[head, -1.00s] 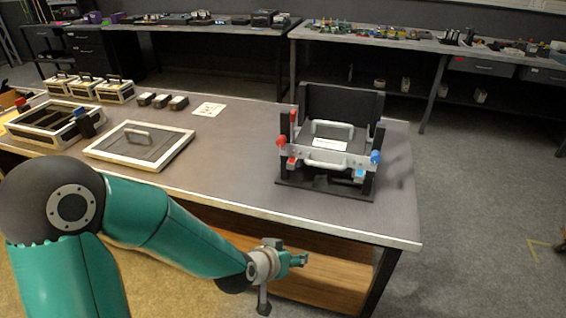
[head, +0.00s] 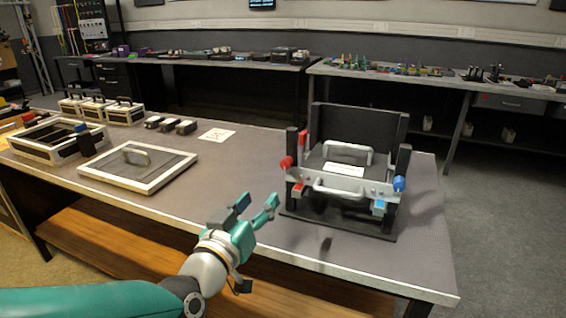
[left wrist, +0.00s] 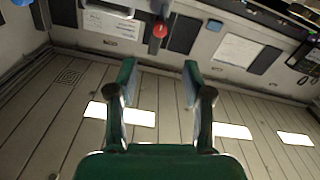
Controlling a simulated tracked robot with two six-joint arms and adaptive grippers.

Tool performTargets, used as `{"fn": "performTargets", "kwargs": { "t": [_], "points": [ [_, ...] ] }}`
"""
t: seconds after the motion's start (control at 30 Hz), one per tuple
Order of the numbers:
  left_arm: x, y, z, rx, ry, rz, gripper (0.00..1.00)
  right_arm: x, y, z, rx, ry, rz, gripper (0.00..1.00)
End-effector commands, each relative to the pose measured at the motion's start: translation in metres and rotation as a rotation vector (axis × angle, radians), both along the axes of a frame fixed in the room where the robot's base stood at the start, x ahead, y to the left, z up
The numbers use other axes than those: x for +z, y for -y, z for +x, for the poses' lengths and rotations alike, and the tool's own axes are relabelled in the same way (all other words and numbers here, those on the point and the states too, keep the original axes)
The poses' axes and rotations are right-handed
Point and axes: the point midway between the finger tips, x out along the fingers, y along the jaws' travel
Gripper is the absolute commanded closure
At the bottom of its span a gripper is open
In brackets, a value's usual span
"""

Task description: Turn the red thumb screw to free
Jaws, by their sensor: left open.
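The red thumb screw (head: 286,163) sticks out at the left end of the grey crossbar (head: 345,187) on the black fixture (head: 357,110). A red knob, which looks like the same screw, shows top centre in the left wrist view (left wrist: 160,30), beyond my fingers. My left gripper (head: 259,202) is open and empty, left of and below the screw in the head view, clear of it. Its two green fingers (left wrist: 160,82) stand apart in the left wrist view. A blue thumb screw (head: 399,184) is at the crossbar's right end. My right gripper is not in view.
A framed panel with a handle (head: 138,167) lies on the table (head: 235,170) left of the fixture. An open case (head: 50,151) stands further left, with small dark boxes (head: 170,125) and a paper (head: 216,135) behind. The tabletop before the fixture is clear.

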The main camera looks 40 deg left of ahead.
Motion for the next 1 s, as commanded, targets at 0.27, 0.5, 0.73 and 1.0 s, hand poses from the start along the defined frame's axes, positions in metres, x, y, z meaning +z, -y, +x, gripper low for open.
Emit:
{"fn": "performTargets", "kwargs": {
  "t": [0.27, 0.5, 0.73, 1.0],
  "points": [
    [0.005, -0.009, 0.035, 0.002, -0.008, -0.002, 0.5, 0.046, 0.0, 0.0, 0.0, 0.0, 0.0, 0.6],
    [0.0, -0.019, 0.074, 0.002, -0.001, -0.001, 0.5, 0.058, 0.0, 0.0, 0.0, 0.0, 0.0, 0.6],
    [0.0, -0.029, 0.113, 0.002, -0.001, -0.002, 0.5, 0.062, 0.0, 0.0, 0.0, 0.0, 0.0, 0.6],
    [0.0, -0.034, 0.132, 0.002, 0.001, -0.002, 0.5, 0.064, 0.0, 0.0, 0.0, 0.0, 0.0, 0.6]
  ]
}}
